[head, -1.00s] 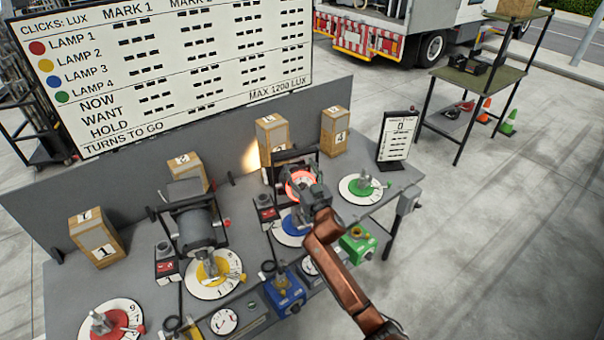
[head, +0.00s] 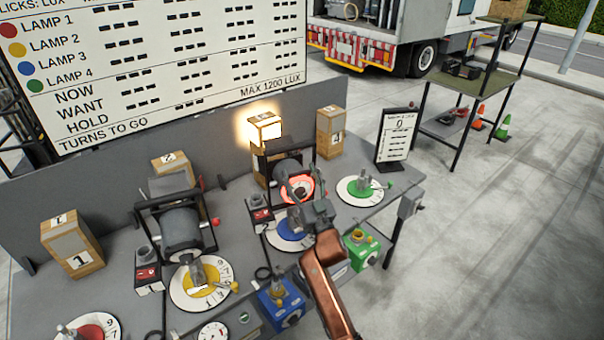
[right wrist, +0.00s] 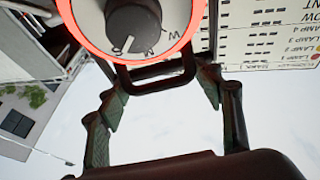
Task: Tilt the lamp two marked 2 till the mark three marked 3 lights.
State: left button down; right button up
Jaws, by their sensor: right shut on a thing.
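The right-hand lamp (head: 283,163), which I take to be lamp two, has a glowing red ring round its back; its number is too small to read. My right gripper (head: 302,192) is at the back of this lamp. In the right wrist view its fingers (right wrist: 160,85) are at the two sides of the lamp's dark handle (right wrist: 155,77), below a knob (right wrist: 134,28) in the red ring. The gripper is shut on the handle. Mark three (head: 264,130), a wooden box behind the lamp, glows brightly on its upper face. My left gripper is out of view.
Another lamp (head: 180,228) stands to the left on the grey bench. Boxes marked 1 (head: 72,246) and 4 (head: 330,132) stand along the back. Coloured dials, a blue box (head: 281,300) and a green box (head: 361,247) are near the front. A small sign (head: 397,136) stands at right.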

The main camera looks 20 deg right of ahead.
jog(key=shift+f, duration=0.25)
jog(key=o, duration=1.7)
jog(key=shift+s+r, duration=0.1)
jog(key=v, duration=1.2)
